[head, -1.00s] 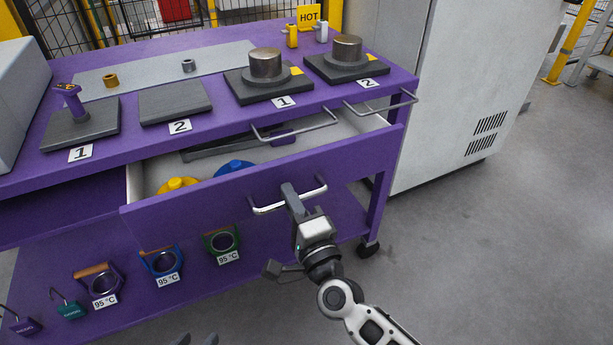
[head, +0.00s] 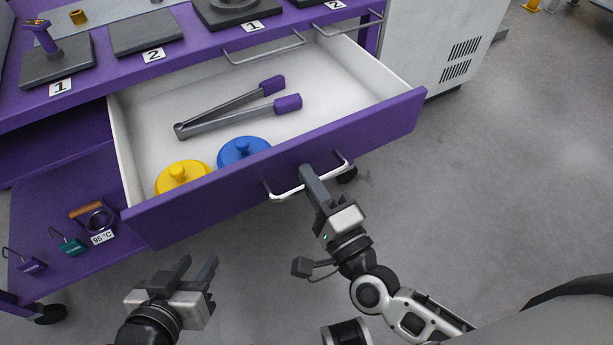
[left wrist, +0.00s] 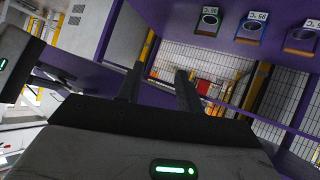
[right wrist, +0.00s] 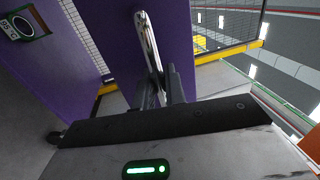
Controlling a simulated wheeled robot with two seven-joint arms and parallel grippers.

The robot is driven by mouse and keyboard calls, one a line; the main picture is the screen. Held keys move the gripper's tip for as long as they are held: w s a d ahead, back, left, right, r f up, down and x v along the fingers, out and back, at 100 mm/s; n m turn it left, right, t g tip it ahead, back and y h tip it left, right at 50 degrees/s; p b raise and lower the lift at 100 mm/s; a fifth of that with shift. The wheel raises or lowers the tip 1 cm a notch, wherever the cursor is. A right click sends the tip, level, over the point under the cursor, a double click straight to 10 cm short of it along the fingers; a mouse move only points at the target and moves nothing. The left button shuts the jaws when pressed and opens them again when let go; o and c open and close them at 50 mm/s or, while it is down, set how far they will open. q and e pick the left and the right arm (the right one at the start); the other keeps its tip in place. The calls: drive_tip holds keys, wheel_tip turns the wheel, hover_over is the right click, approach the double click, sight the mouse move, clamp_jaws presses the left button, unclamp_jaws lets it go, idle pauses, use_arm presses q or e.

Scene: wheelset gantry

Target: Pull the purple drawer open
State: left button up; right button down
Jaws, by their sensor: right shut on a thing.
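The purple drawer (head: 375,142) stands well out from the purple bench in the head view. Its white inside holds purple-tipped tongs (head: 232,108), a yellow lidded piece (head: 183,180) and a blue one (head: 244,152). My right gripper (head: 309,177) is shut on the drawer's silver bar handle (head: 286,193); the right wrist view shows the handle (right wrist: 148,45) running between the fingers. My left gripper (head: 195,270) is open and empty, apart from the drawer, low in front of it. In the left wrist view its fingers (left wrist: 160,88) are spread with nothing between them.
The bench top carries dark plates (head: 146,33) and number labels. Padlocks (head: 68,243) and a 95 °C labelled ring (head: 97,217) are on the lower shelf at left. A grey cabinet (head: 430,45) stands at the right. The grey floor (head: 500,170) in front is clear.

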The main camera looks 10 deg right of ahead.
idle(0.3)
drive_tip(key=c, duration=1.5)
unclamp_jaws()
drive_tip(key=shift+c, duration=0.2)
use_arm(q)
drive_tip(key=shift+f, duration=0.15)
drive_tip(key=shift+f, duration=0.1)
